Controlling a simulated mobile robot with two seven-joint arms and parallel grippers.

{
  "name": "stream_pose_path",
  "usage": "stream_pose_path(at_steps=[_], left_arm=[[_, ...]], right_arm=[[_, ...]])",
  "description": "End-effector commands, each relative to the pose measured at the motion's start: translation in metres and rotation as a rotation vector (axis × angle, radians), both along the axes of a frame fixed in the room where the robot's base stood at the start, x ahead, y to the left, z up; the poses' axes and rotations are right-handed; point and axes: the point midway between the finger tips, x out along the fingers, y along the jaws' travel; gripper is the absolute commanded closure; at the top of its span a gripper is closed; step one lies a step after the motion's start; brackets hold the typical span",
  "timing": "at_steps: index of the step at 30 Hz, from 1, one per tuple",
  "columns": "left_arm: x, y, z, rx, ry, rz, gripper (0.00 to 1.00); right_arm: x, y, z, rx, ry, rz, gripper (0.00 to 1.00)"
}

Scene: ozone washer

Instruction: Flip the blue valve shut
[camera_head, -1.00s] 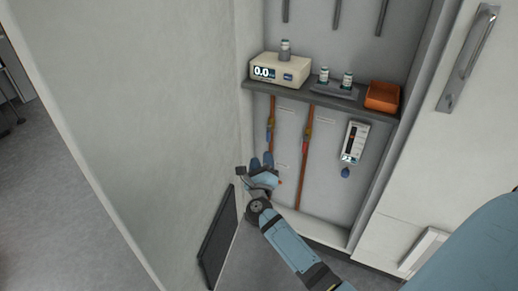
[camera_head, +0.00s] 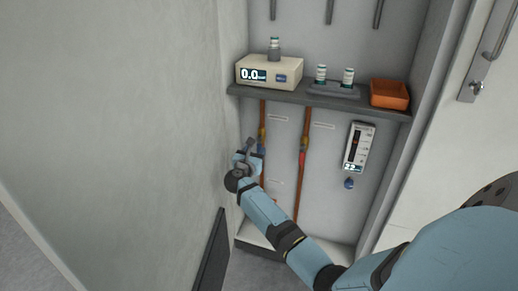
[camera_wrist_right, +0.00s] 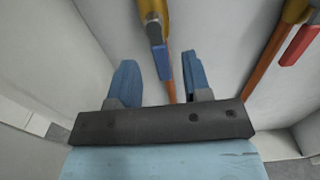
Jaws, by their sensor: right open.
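The blue valve has a blue lever handle (camera_wrist_right: 160,60) and a yellow body (camera_wrist_right: 153,14) on the left copper pipe. In the head view the valve's yellow body (camera_head: 262,133) shows just above my right gripper (camera_head: 251,152), which partly hides the handle. In the wrist view my right gripper (camera_wrist_right: 162,80) is open. Its blue fingers stand apart to either side of the pipe, and the handle lies nearly along the pipe between them. I cannot tell whether a finger touches it. My left gripper is not in view.
A second pipe with a red valve handle (camera_head: 302,158) stands to the right. A shelf (camera_head: 300,97) above holds a display box (camera_head: 268,72), vials and an orange tray (camera_head: 389,95). A white meter (camera_head: 358,146) hangs further right. A wall (camera_head: 120,110) is close on the left.

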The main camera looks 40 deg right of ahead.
Motion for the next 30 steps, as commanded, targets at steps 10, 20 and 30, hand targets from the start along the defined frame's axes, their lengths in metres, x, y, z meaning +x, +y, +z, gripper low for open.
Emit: stream_pose_path(at_steps=[10,20,30], left_arm=[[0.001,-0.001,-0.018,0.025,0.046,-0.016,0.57],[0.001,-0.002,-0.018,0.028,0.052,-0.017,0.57],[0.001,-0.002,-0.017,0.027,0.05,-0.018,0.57]], right_arm=[[0.02,-0.039,-0.001,-0.001,0.0,0.0,0.55],[0.021,-0.041,0.0,0.0,0.0,0.001,0.55],[0.021,-0.041,0.0,0.0,0.001,0.001,1.0]])
